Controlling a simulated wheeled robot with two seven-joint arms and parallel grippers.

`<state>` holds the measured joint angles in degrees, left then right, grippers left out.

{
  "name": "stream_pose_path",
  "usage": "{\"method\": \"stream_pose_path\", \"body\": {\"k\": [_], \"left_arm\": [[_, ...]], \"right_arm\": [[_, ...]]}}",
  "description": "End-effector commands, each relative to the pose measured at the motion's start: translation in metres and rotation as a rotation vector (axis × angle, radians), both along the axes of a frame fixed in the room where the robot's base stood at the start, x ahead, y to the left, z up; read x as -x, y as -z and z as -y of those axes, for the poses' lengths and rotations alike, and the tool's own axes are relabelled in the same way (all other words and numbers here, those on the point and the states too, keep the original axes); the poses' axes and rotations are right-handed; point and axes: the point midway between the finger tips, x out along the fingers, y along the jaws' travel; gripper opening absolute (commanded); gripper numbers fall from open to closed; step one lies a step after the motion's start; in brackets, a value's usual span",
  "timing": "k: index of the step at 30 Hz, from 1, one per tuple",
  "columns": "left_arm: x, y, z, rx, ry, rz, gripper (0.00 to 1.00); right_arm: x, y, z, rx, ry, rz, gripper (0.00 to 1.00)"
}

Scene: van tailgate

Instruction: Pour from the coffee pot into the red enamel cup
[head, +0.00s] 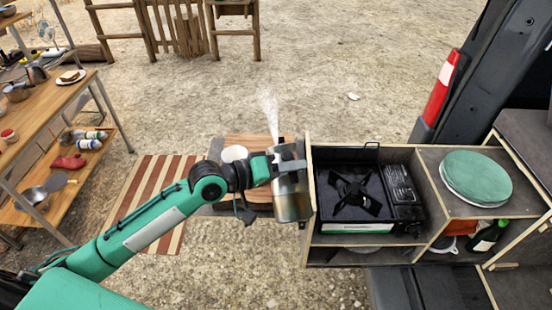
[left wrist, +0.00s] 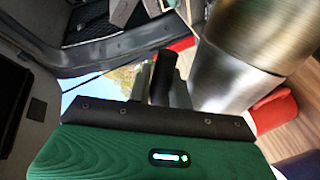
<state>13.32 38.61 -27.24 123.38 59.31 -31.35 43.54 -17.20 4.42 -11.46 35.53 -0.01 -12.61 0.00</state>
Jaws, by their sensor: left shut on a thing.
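The metal coffee pot (head: 291,199) is in the middle of the head view, just left of the camp stove box. My left gripper (head: 284,163) is shut on it, and the black handle (left wrist: 165,72) shows between the fingers in the left wrist view. The pot's brushed steel body (left wrist: 235,75) fills the upper right there. I cannot tell its tilt. A red object (left wrist: 272,108), possibly the red enamel cup, shows partly behind the pot over a wooden surface. In the head view the cup cannot be made out and may be hidden by the pot and gripper. My right gripper is not in view.
A black stove (head: 352,190) sits in the wooden box right of the pot. A wooden board (head: 246,141) with a white item lies behind my gripper. White vapour (head: 270,108) rises there. A striped mat (head: 150,195) lies left.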

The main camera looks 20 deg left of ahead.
Motion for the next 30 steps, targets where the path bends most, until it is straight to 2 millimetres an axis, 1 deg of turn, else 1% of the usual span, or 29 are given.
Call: {"method": "stream_pose_path", "body": {"k": [1, 6, 16, 20, 22, 27, 30], "left_arm": [[0.004, -0.005, 0.002, -0.027, 0.002, 0.052, 0.0], [0.012, -0.004, 0.007, -0.107, 0.003, 0.18, 0.0], [0.019, -0.003, 0.012, -0.162, 0.004, 0.27, 0.0], [0.027, 0.0, 0.017, -0.197, 0.006, 0.329, 0.0], [0.033, 0.001, 0.02, -0.225, 0.007, 0.376, 0.0], [0.047, 0.012, 0.029, -0.311, 0.01, 0.516, 0.0], [0.054, 0.023, 0.033, -0.365, 0.011, 0.606, 0.0]], "right_arm": [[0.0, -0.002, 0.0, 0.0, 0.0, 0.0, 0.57], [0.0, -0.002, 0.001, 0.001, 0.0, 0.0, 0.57], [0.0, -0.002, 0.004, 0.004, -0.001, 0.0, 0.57], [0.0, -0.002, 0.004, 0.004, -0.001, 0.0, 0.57], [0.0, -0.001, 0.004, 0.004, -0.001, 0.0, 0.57], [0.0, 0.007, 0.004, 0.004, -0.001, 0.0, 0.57], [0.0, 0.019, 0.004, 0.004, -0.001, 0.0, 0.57]]}}
